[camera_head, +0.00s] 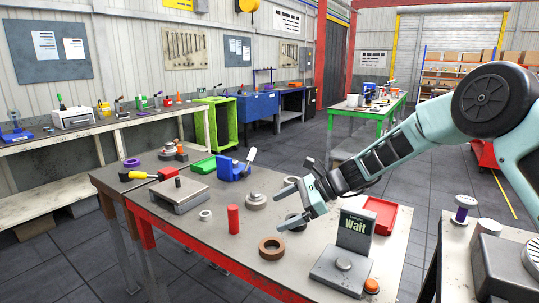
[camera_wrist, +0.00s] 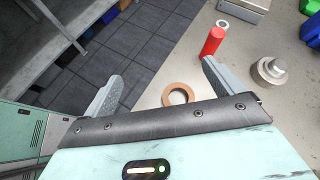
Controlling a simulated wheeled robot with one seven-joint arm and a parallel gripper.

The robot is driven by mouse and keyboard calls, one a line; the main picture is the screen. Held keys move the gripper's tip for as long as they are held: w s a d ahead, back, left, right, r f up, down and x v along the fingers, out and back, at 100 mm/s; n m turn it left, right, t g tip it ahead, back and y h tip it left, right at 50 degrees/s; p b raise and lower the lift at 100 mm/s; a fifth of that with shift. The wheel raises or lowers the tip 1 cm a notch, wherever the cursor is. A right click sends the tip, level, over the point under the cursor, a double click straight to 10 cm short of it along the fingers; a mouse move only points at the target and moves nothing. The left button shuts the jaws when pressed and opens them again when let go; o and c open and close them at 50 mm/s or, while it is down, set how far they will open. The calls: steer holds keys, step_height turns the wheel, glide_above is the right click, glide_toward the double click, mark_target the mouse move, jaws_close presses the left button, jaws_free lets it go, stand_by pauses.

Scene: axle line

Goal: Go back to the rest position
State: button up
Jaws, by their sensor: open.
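My gripper (camera_head: 285,207) is open and empty, held above the right part of the workbench (camera_head: 260,185). In the wrist view its two fingers (camera_wrist: 158,82) stand wide apart with nothing between them but the view down to the bench and floor. A brown ring (camera_head: 271,248) lies flat on the bench below it and also shows in the wrist view (camera_wrist: 178,95). A red cylinder (camera_head: 233,219) stands upright left of the ring. My arm reaches in from the right.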

steer(key=s+a+n+g+h+b, duration=0.25)
steer(key=s+n, duration=0.45)
steer(key=s, duration=0.7)
steer(key=s+d+f+n+h+b, duration=0.1)
steer(key=s+d+n+h+b, duration=0.1)
steer(key=s, duration=0.6)
steer(key=s+d+f+n+t+h+b, duration=0.1)
steer(key=s+d+f+n+h, duration=0.1)
steer(key=s+d+n, duration=0.4)
steer(key=s+d+f+n+t+h+b, duration=0.1)
steer(key=s+d+n+h, duration=0.3)
steer(key=s+n, duration=0.4)
steer(key=s+b, duration=0.1)
steer(key=s, duration=0.3)
steer(key=shift+d+f+n+h+b, duration=0.25)
steer(key=shift+d+n+h+b, duration=0.1)
steer(key=shift+d+n, duration=0.05)
